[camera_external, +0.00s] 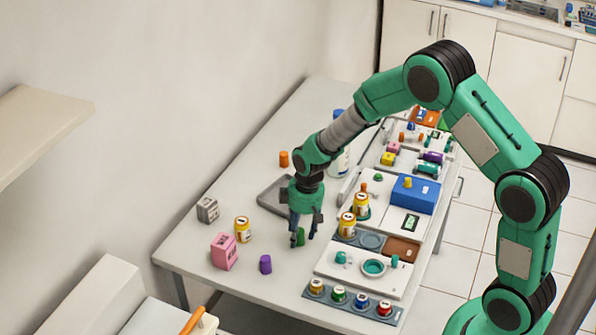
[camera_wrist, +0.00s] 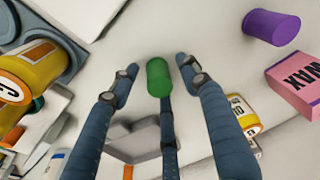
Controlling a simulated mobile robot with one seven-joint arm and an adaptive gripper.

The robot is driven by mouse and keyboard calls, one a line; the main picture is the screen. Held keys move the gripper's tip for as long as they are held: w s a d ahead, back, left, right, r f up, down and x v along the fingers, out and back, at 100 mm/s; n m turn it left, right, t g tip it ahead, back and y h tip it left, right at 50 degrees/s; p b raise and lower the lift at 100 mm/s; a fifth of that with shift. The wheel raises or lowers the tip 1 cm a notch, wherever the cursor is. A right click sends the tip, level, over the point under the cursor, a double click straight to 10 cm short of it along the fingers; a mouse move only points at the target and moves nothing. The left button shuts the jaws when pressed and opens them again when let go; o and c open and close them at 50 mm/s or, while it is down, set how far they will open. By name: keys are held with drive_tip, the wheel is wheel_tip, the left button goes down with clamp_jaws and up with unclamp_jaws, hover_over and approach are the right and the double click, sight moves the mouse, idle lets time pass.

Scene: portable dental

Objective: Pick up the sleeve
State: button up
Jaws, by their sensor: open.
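A small green cylinder (camera_external: 301,237), which looks like the sleeve, stands on the table beneath my gripper (camera_external: 304,238). In the wrist view the green cylinder (camera_wrist: 158,77) lies between the spread fingertips of my gripper (camera_wrist: 158,70), with a finger on either side and a third below it in the picture. The fingers are open, and I see gaps on the left and right. I cannot tell whether the third finger touches the cylinder. A purple cylinder (camera_external: 265,264) stands apart to the left; it also shows at the upper right of the wrist view (camera_wrist: 271,27).
A pink WAX box (camera_external: 224,251), a yellow jar (camera_external: 242,229) and a grey box (camera_external: 207,209) stand to the left. A grey tray (camera_external: 268,199) lies behind my gripper. Racks with several jars (camera_external: 347,225) fill the right side. The table's front is mostly clear.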

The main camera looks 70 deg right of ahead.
idle(0.3)
drive_tip(key=c, duration=0.7)
drive_tip(key=shift+c, duration=0.4)
drive_tip(key=shift+r+p, duration=1.15)
drive_tip(key=shift+r, duration=3.85)
